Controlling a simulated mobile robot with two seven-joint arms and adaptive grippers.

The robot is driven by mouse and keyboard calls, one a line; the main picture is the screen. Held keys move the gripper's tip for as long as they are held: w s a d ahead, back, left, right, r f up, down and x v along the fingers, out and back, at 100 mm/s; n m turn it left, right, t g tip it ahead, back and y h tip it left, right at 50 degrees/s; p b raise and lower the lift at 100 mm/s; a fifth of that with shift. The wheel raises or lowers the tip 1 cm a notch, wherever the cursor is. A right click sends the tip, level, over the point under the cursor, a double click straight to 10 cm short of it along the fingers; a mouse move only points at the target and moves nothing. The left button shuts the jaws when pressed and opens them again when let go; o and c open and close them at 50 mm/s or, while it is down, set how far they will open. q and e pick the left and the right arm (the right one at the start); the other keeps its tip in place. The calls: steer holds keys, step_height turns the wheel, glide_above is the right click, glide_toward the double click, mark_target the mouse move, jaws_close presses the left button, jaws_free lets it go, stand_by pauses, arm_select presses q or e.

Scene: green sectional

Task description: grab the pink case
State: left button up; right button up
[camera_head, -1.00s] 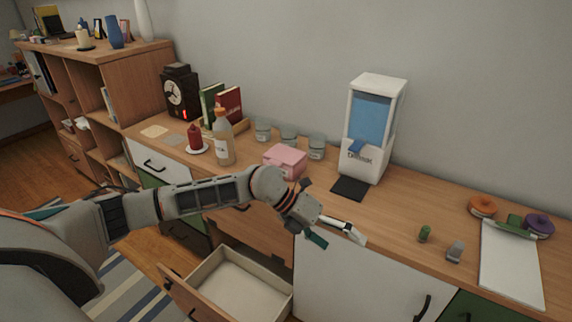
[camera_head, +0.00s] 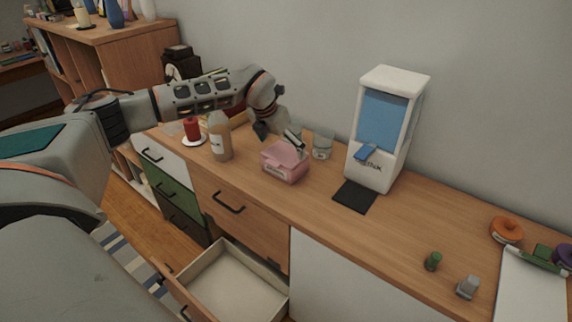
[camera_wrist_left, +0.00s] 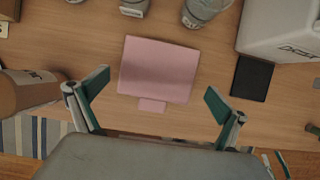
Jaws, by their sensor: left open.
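The pink case (camera_head: 284,162) sits closed on the wooden counter, in front of a glass jar and left of the white dispenser. In the left wrist view the pink case (camera_wrist_left: 158,70) lies ahead of the fingers, near the middle, with its small front tab towards me. My left gripper (camera_head: 279,135) is above and just behind the case in the head view. In the wrist view my left gripper (camera_wrist_left: 156,103) is open and empty, its two fingers spread wider than the case. My right gripper is not in view.
A bottle (camera_head: 220,137) and a red candle (camera_head: 192,129) stand left of the case. The white dispenser (camera_head: 388,130) stands to the right with a dark mat (camera_head: 355,196) before it. A glass jar (camera_head: 322,146) is behind. An open drawer (camera_head: 230,283) juts out below.

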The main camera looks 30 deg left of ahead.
mark_target(284, 153)
arm_select(q)
steer(key=x, duration=0.5)
steer(key=shift+a+f, duration=0.1)
steer(key=shift+a, duration=0.1)
steer(key=shift+c, duration=0.4)
steer(key=c, duration=0.9)
steer(key=shift+w, duration=0.1)
